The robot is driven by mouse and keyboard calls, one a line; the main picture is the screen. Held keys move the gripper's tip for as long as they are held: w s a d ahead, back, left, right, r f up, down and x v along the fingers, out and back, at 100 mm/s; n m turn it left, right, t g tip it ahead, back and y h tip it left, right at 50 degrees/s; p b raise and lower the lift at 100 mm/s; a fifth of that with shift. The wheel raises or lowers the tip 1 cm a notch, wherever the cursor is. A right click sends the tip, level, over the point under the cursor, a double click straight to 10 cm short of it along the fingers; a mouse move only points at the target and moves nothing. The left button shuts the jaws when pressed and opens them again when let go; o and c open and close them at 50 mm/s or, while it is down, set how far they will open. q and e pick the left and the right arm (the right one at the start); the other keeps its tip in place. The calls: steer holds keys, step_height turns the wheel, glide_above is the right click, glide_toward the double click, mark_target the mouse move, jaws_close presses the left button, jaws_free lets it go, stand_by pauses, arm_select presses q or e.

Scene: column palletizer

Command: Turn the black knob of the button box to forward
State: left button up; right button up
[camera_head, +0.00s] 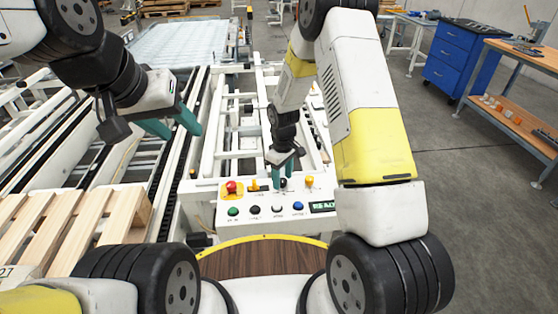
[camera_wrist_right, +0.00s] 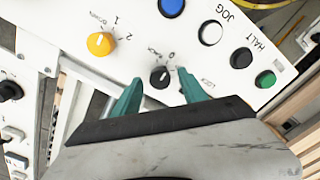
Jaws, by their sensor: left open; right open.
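The button box (camera_head: 263,222) is a white sloped panel in the lower middle of the head view; its panel (camera_wrist_right: 200,55) fills much of the right wrist view. The black knob (camera_wrist_right: 159,77) has a white pointer line, directed towards the upper right in the wrist view. The small lettering around it is hard to read. My right gripper (camera_wrist_right: 160,80) is open, with its teal fingertips on either side of the knob and visible gaps to it. In the head view my right gripper (camera_head: 287,178) largely covers the knob. My left gripper (camera_head: 177,128) is open and empty, left of the box.
The panel also bears a red emergency button (camera_head: 231,187), a yellow knob (camera_wrist_right: 101,43), and green, black, white and blue buttons (camera_head: 298,206). A small display (camera_head: 323,206) sits at its right. A wooden pallet (camera_head: 75,228) lies at left. Conveyor frames stand behind.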

steer(key=shift+f, duration=0.15)
jaws_close()
steer(key=shift+m, duration=0.3)
steer(key=m, duration=0.8)
stand_by(0.4)
steer(key=shift+m, duration=0.3)
jaws_free()
